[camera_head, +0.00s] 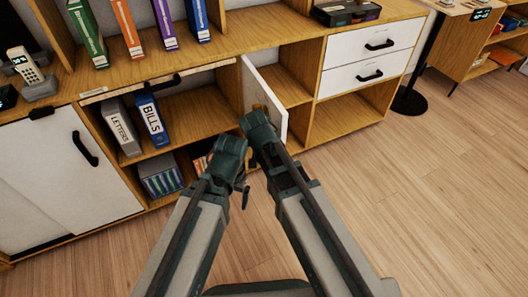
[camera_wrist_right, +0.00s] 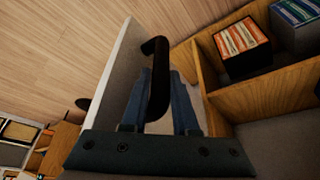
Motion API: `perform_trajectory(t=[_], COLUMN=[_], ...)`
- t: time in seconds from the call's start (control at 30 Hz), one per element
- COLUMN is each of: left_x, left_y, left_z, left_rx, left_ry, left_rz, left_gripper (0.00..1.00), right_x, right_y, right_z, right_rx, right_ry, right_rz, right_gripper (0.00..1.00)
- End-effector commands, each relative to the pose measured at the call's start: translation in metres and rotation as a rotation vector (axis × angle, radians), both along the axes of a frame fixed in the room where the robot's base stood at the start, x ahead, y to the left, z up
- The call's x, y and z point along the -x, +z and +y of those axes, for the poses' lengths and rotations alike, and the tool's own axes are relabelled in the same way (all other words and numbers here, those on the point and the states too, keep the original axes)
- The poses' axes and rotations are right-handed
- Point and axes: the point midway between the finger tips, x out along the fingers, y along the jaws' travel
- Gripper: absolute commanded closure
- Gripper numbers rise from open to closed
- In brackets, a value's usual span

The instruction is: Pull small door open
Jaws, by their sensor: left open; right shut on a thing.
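The small white door (camera_head: 265,92) stands swung out from the wooden cabinet, in the middle of the head view. It also shows in the right wrist view (camera_wrist_right: 118,75). My right gripper (camera_head: 257,117) is at the door's outer part. In the right wrist view its fingers are shut on the black curved door handle (camera_wrist_right: 160,75), which the gripper hides in the head view. My left gripper (camera_head: 232,158) is open and empty, just left of and below the right one, in front of the cabinet.
The shelves left of the door hold a binder marked Letters (camera_head: 122,128), a blue binder marked Bills (camera_head: 152,120) and a lower box (camera_head: 160,175). Two white drawers (camera_head: 370,58) stand to the right. A dark lamp base (camera_head: 409,101) stands beyond. The wooden floor at right is clear.

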Motion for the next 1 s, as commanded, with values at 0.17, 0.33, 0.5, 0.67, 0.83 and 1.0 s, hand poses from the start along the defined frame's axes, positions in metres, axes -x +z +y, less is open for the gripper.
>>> perform_trajectory(t=[0.17,0.33,0.5,0.67,0.83,1.0], left_x=[0.0001,0.0001,0.0001,0.0001,0.0,0.0002], left_y=[0.0003,0.0002,0.0002,0.0001,0.0012,0.0089], left_z=[0.0,0.0,0.0,0.0,0.0,-0.0002], left_rx=[0.0,0.0,0.0,0.0,0.0,0.001], left_ry=[0.0,0.0,0.0,0.0,0.0,0.0], left_rz=[0.0,0.0,0.0,0.0,0.0,0.0], left_gripper=[0.05,0.05,0.05,0.05,0.05,0.05], right_x=[-0.0078,-0.0068,-0.005,-0.0039,-0.003,-0.0017], right_y=[0.0012,0.0011,0.0008,0.0007,0.0017,0.0095], right_z=[0.0021,0.0018,0.0013,0.001,0.0005,-0.0016], right_rx=[0.0,0.0,-0.001,-0.001,-0.001,-0.001], right_ry=[0.006,0.005,0.004,0.003,0.002,0.002], right_rz=[-0.012,-0.011,-0.009,-0.008,-0.007,-0.007], right_gripper=[0.67,0.43,0.43,0.43,0.43,0.43])
